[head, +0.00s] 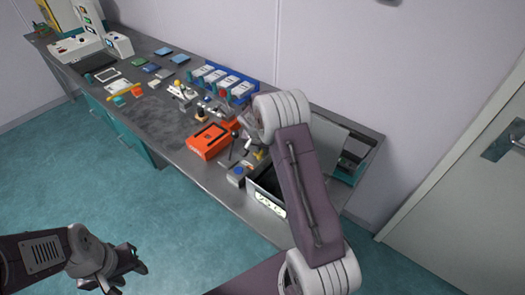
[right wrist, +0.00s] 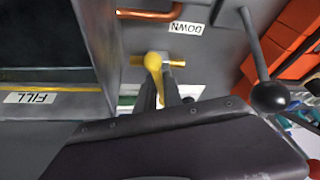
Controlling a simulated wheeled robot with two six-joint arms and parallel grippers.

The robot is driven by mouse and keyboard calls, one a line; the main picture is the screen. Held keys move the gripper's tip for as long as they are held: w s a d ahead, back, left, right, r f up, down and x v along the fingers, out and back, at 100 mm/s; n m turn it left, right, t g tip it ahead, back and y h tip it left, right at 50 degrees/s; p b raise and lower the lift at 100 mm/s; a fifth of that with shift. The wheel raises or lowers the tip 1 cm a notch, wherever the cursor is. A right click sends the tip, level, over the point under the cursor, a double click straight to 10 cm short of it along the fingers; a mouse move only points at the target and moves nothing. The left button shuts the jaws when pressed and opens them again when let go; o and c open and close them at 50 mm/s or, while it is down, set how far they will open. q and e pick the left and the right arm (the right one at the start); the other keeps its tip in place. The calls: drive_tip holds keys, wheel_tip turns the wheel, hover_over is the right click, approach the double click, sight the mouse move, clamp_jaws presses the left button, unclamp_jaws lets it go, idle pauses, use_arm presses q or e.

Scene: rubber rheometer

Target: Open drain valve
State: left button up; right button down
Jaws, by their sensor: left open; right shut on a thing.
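The drain valve has a yellow handle (right wrist: 153,62) on a short brass pipe, seen in the right wrist view on a grey panel. My right gripper (right wrist: 161,88) is shut on the yellow handle, whose lower part shows between the fingers. In the head view, my right gripper (head: 243,143) is by the machine at the right part of the bench, partly behind my own arm. A small bit of yellow (head: 260,154) shows beside it. My left gripper (head: 128,262) is open and empty over the floor at the lower left.
A copper pipe (right wrist: 150,14) runs above. A dark tank with a FILL label (right wrist: 30,98) is left. An orange box (head: 209,141) sits close by on the bench (head: 190,115).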

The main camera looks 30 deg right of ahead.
drive_tip(key=shift+r+n+t+p, duration=0.1)
drive_tip(key=shift+n+t+p, duration=0.2)
drive_tip(key=shift+n, duration=0.7)
drive_tip(key=c, duration=1.5)
unclamp_jaws()
drive_tip(key=shift+y, duration=0.3)
drive_tip(key=v, duration=0.9)
drive_tip(key=shift+b, duration=0.4)
